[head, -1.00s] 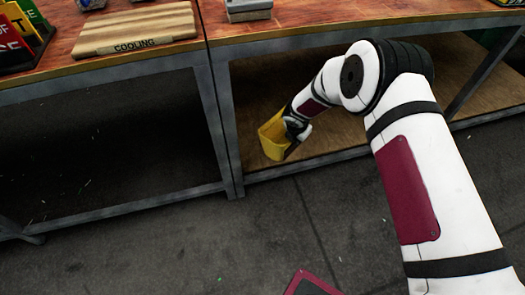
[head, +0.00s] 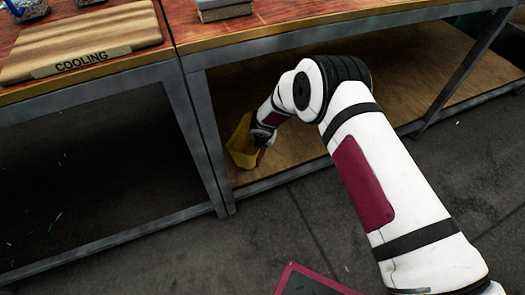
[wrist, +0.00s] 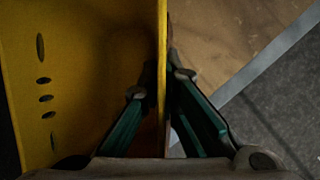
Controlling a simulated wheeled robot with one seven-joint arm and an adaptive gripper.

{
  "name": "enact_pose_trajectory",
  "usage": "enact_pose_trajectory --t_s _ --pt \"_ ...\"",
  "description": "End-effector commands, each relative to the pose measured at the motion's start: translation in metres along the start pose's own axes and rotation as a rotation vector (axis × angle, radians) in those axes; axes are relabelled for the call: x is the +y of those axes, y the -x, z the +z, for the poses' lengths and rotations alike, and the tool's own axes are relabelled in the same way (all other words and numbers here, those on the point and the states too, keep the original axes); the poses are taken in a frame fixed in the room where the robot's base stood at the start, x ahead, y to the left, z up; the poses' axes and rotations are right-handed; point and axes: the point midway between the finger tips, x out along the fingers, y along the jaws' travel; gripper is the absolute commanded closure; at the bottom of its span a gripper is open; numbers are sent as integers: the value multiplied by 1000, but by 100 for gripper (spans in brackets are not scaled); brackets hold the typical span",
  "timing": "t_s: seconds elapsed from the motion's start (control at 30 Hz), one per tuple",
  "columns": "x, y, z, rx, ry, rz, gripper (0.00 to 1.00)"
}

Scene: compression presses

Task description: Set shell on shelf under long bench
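The yellow shell (head: 241,148), an open-sided piece, is in my gripper under the right-hand bench, at the left end of its wooden lower shelf (head: 310,140). My gripper (head: 261,137) is largely hidden in the head view by its own wrist. In the wrist view my gripper (wrist: 163,75) has a finger on each side of the shell's upright wall, shut on it. The shell (wrist: 45,70) fills the left of that view, with several dark holes in its face. The shelf (wrist: 225,35) shows at upper right. I cannot tell whether the shell touches the shelf.
The right bench's grey front leg (head: 207,140) stands just left of the shell. The shelf's front rail (head: 300,172) runs below my arm. A striped "COOLING" board (head: 85,45) lies on the left bench top. The shelf right of my arm is bare.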

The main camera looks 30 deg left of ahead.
Motion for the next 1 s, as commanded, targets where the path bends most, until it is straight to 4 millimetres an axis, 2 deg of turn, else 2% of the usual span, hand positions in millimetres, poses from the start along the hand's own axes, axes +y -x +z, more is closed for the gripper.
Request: enact_pose_trajectory --t_s 0.33,0.7,0.8,0.83,1.0 --pt "-5 -36 -15 0 -1 1 100" --pt "-6 -39 -16 -1 -1 1 100" --pt "-6 -38 -15 -1 -1 1 78" --pt "-6 -38 -15 -1 -1 1 75" --pt "-6 -38 -15 -1 -1 1 75"
